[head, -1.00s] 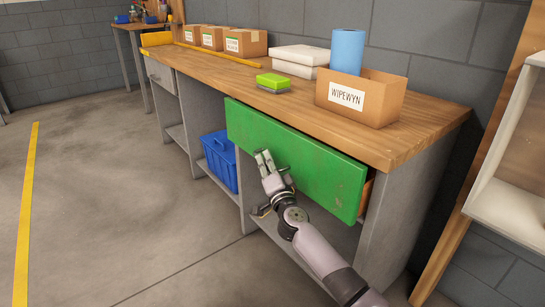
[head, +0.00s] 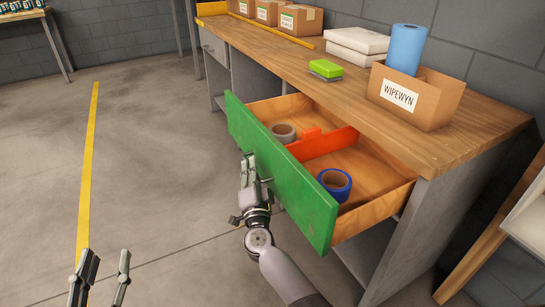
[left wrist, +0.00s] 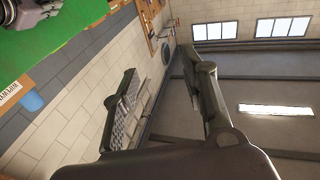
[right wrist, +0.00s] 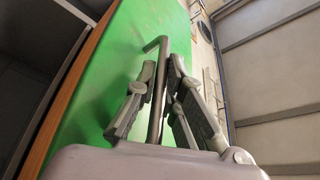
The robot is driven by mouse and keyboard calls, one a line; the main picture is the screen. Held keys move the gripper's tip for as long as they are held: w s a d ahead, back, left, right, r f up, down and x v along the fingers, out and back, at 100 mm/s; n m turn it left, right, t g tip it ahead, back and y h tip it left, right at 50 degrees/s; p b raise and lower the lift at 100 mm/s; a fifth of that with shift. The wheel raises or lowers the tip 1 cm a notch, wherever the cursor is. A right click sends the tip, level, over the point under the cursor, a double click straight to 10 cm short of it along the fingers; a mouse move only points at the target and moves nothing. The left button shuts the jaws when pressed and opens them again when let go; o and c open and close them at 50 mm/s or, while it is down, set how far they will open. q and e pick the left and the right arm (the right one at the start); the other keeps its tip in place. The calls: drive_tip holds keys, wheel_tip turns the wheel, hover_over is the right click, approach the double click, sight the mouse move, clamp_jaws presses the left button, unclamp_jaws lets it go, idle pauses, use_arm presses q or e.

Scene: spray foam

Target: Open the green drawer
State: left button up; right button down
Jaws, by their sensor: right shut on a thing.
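The green drawer (head: 285,180) stands well out from the workbench, so its wooden inside shows in the head view. Its green front also fills much of the right wrist view (right wrist: 110,75). My right gripper (head: 250,168) is at the outer face of the drawer front. In the right wrist view, it (right wrist: 168,90) is shut on the thin metal drawer handle (right wrist: 156,105), which runs between its fingers. My left gripper (head: 103,272) is open and empty, low at the left of the head view, apart from the drawer. Its spread fingers also show in the left wrist view (left wrist: 165,100).
The drawer holds a grey tape roll (head: 284,132), a blue tape roll (head: 335,184) and an orange divider (head: 322,143). The wooden benchtop (head: 350,95) carries a cardboard box (head: 430,97), a blue paper roll (head: 405,50) and a green sponge (head: 326,68). Floor in front is clear.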

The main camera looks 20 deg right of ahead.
use_arm(q)
drive_tip(key=f+g, duration=0.1)
drive_tip(key=f, duration=0.2)
drive_tip(key=f+g+y, duration=0.1)
drive_tip(key=shift+s+a+f+g+p, duration=0.15)
drive_tip(key=shift+a+f+g+p, duration=0.15)
drive_tip(key=shift+a+p, duration=0.1)
use_arm(e)
drive_tip(key=a, duration=0.7)
drive_tip(key=shift+s, duration=0.3)
use_arm(q)
drive_tip(key=shift+r, duration=0.1)
use_arm(e)
drive_tip(key=shift+f, duration=0.1)
drive_tip(key=c, duration=1.7)
unclamp_jaws()
drive_tip(key=shift+d, duration=0.1)
drive_tip(key=v, duration=1.2)
